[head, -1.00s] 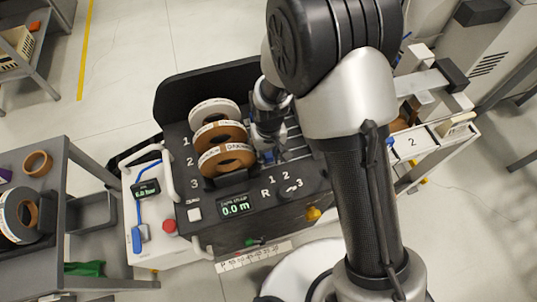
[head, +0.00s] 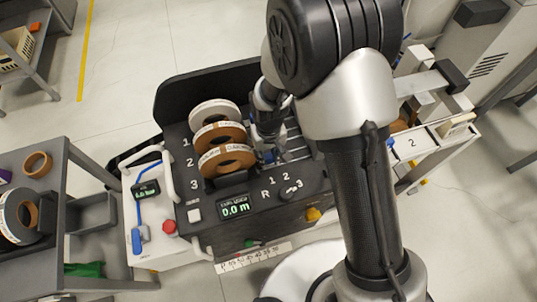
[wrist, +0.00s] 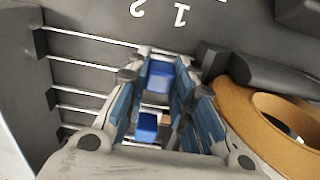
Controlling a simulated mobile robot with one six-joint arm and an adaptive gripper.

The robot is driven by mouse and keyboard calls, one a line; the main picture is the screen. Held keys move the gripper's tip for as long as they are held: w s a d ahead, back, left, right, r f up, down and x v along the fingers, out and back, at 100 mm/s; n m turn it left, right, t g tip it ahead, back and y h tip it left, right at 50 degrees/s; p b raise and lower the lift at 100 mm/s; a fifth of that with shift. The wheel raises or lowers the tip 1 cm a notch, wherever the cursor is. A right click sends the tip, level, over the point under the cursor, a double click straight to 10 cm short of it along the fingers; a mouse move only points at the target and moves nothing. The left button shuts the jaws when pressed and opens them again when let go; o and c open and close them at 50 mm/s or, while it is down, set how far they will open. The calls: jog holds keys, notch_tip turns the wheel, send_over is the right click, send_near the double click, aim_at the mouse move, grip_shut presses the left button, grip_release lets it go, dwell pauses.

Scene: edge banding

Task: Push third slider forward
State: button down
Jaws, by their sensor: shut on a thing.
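My gripper (wrist: 160,72) points down at the rails beside the tape rolls. Its two blue-grey fingers close on the sides of a blue slider (wrist: 160,77), the one nearest the front panel, which I take for the third. A second blue slider (wrist: 147,126) shows lower in the wrist view, farther back and partly hidden by the gripper. In the head view my gripper (head: 271,153) is just right of the front brown tape roll (head: 226,159), and my arm covers part of the rails. Any further slider is hidden.
A white roll (head: 214,114) and another brown roll (head: 219,136) stand behind the front roll. It sits close beside my finger in the wrist view (wrist: 246,98). The front panel has a display (head: 236,207) reading 0.0 m and a rotary knob (head: 287,193). Pale rails (wrist: 80,92) cross the slider bed.

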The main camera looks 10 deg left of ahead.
jog(key=w+d, duration=0.1)
jog(key=d, duration=0.1)
jog(key=w+d, duration=0.2)
jog(key=d, duration=0.1)
jog(key=w+d, duration=0.2)
jog(key=d, duration=0.1)
jog(key=c, duration=1.6)
grip_release()
jog(key=shift+d, duration=0.1)
jog(key=shift+c, duration=0.2)
notch_tip(320, 180, up, 12)
